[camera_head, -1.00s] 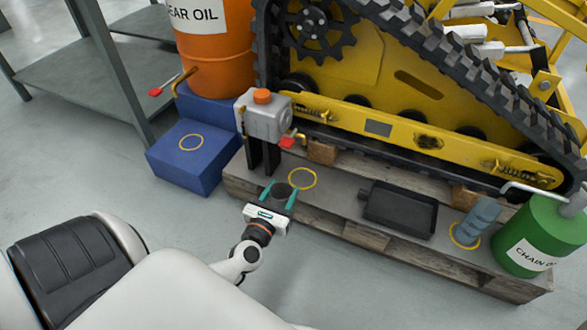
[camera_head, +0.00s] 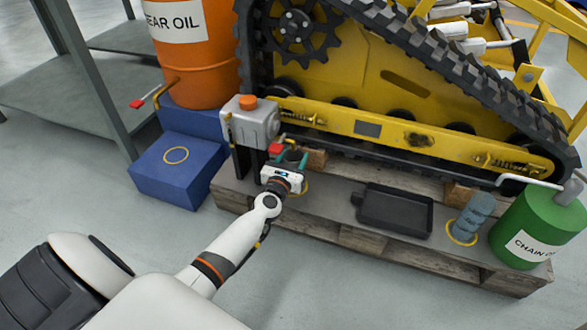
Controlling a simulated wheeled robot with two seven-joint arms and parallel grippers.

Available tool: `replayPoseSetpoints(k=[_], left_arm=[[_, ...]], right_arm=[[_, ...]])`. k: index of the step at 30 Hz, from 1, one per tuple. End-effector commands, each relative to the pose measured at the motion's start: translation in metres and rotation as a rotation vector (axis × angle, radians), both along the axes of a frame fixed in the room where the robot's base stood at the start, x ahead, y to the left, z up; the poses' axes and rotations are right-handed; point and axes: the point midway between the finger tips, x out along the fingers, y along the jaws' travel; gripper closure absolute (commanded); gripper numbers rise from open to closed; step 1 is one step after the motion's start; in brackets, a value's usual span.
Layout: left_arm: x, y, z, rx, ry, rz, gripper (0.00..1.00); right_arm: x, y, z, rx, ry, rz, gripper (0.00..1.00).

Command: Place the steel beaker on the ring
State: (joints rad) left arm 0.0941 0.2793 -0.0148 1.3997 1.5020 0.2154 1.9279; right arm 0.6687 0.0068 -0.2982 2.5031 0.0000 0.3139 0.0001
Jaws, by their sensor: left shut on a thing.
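My left gripper (camera_head: 290,160) reaches in from the lower left and is shut on the steel beaker (camera_head: 292,155). Only a small dark grey part of the beaker shows between the teal fingers; the gripper body hides the rest. The gripper is over the left part of the wooden pallet, in front of the grey tap tank (camera_head: 252,122). A yellow ring (camera_head: 305,188) on the pallet lies just below and beside the gripper and is mostly hidden by it. I cannot tell whether the beaker touches the pallet. My right gripper is not in view.
A blue block (camera_head: 180,182) at the left bears another yellow ring (camera_head: 176,155). On the pallet (camera_head: 340,205) are a black tray (camera_head: 395,210), a blue-grey container (camera_head: 474,216) at a third ring, and a green can (camera_head: 540,225). A yellow tracked carrier (camera_head: 400,100) stands behind.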

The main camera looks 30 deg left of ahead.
Motion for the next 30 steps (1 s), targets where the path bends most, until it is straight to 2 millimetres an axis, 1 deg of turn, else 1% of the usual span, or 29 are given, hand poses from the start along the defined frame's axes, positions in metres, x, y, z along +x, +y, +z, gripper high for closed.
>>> replayPoseSetpoints(k=[2, 4, 10, 12, 18, 23, 24, 27, 30], left_arm=[[0.003, 0.001, -0.002, 0.001, 0.000, 0.000, 0.73], [0.003, 0.001, -0.008, 0.002, 0.000, 0.000, 0.73], [0.002, 0.001, -0.036, 0.002, 0.000, 0.000, 0.73], [0.002, 0.001, -0.037, 0.001, -0.001, 0.000, 0.73], [0.002, 0.001, -0.034, 0.000, -0.001, 0.000, 0.73], [0.002, 0.000, -0.040, 0.000, 0.000, 0.001, 0.73], [0.002, 0.001, -0.038, 0.000, 0.000, 0.001, 0.42], [0.002, 0.001, -0.038, 0.000, 0.000, 0.000, 0.26], [0.002, 0.001, -0.038, 0.000, 0.000, 0.000, 0.26]], right_arm=[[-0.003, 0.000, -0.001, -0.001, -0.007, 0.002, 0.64], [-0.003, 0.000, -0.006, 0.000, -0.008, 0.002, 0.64], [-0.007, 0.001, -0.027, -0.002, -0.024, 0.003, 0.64], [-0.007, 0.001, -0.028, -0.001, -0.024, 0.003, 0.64], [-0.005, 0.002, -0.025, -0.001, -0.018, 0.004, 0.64], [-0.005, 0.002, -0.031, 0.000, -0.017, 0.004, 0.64], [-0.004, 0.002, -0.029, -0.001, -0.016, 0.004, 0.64], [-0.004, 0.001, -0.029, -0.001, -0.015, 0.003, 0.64], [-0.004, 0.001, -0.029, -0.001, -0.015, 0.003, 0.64]])
